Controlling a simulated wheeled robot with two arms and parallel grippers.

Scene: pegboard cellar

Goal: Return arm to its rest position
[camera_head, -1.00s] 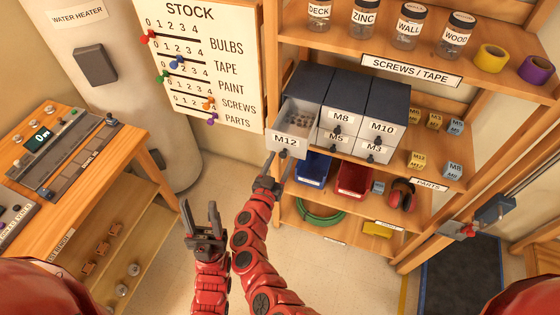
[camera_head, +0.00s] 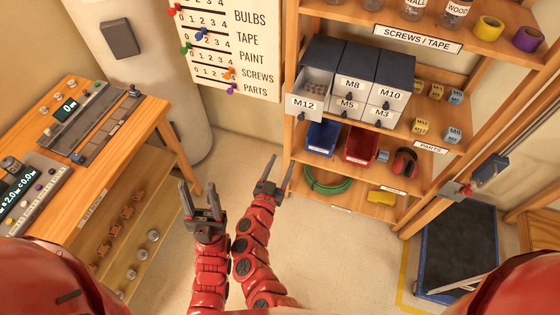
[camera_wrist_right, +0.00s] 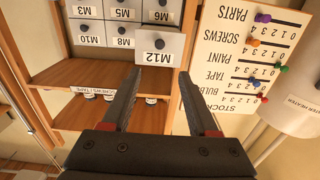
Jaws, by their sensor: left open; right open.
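My left gripper (camera_head: 203,203) is open and empty, pointing up over the floor between the workbench and the shelf. My right gripper (camera_head: 275,172) is open and empty, just to its right, in front of the lower shelf. In the right wrist view, upside down, the right gripper's fingers (camera_wrist_right: 153,98) are spread with nothing between them. The M12 drawer (camera_head: 306,103) is pulled out from the grey drawer cabinet (camera_head: 345,70). The right gripper is apart from it. The M12 drawer also shows in the right wrist view (camera_wrist_right: 157,47), beyond the fingertips.
A wooden shelf unit (camera_head: 420,170) holds a blue bin (camera_head: 322,138), a red bin (camera_head: 360,145) and red earmuffs (camera_head: 404,163). A workbench (camera_head: 130,115) with instruments stands at left. A stock board (camera_head: 235,45) hangs behind. A dark platform (camera_head: 458,245) is at right. Floor between is clear.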

